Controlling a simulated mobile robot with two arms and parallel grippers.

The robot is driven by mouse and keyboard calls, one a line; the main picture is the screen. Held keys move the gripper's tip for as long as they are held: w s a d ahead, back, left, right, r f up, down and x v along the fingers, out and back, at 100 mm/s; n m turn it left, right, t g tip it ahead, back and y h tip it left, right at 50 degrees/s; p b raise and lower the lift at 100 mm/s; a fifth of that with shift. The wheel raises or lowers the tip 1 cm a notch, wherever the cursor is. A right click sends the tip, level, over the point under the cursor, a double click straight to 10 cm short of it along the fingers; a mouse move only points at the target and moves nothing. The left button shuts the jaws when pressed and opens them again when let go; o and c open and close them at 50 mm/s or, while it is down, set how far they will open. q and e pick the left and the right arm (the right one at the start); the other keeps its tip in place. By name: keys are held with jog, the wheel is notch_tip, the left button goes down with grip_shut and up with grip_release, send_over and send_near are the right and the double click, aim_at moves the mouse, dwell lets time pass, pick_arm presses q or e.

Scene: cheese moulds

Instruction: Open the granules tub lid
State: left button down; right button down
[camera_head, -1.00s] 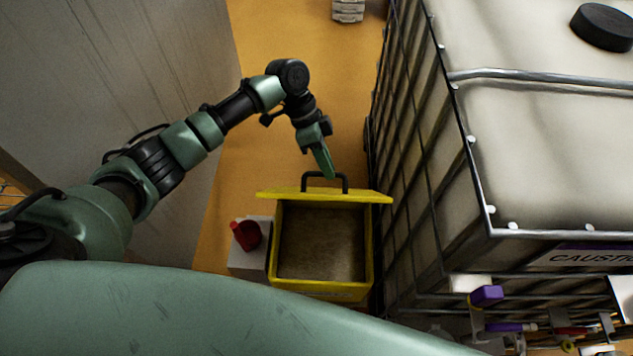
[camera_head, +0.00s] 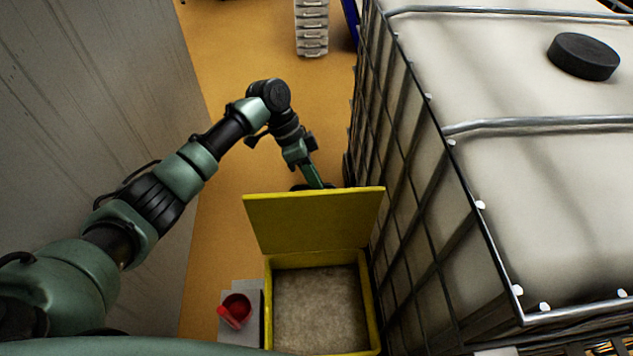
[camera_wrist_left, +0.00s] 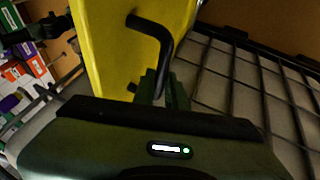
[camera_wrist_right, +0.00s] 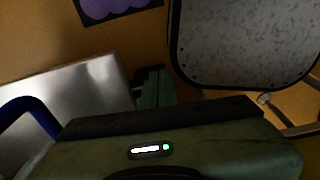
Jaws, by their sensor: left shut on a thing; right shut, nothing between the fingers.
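The yellow lid (camera_head: 315,222) of the granules tub stands raised, tilted up behind the opening, in the head view. The yellow tub (camera_head: 364,300) is open below it, with pale brown granules (camera_head: 318,308) showing inside. My left gripper (camera_head: 316,184) is behind the lid's top edge, and its fingertips are partly hidden there. In the left wrist view the black lid handle (camera_wrist_left: 158,38) runs to the fingers of my left gripper (camera_wrist_left: 162,88), which are shut on it. My right gripper (camera_wrist_right: 153,84) is shut and empty in the right wrist view, away from the tub.
A caged white tank (camera_head: 480,180) stands close on the tub's right. A grey wall (camera_head: 85,110) is at the left. A red scoop (camera_head: 236,311) rests on a pale box left of the tub. Floor (camera_head: 240,50) is clear behind the lid.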

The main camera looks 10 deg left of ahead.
pick_arm(q)
jog(key=shift+s+a+f, duration=0.25)
jog(key=shift+a+f, duration=0.05)
jog(key=shift+f, duration=0.2)
pick_arm(e)
jog(key=shift+s+a, duration=0.1)
jog(key=shift+a, duration=0.05)
pick_arm(q)
jog(key=c, duration=1.5)
grip_release()
jog(key=shift+a, duration=0.1)
jog(key=shift+o, duration=0.2)
jog(key=shift+w+a+r, duration=0.1)
jog(key=shift+w+r, duration=0.05)
jog(key=shift+w, duration=0.05)
pick_arm(e)
jog(key=shift+a, duration=0.7)
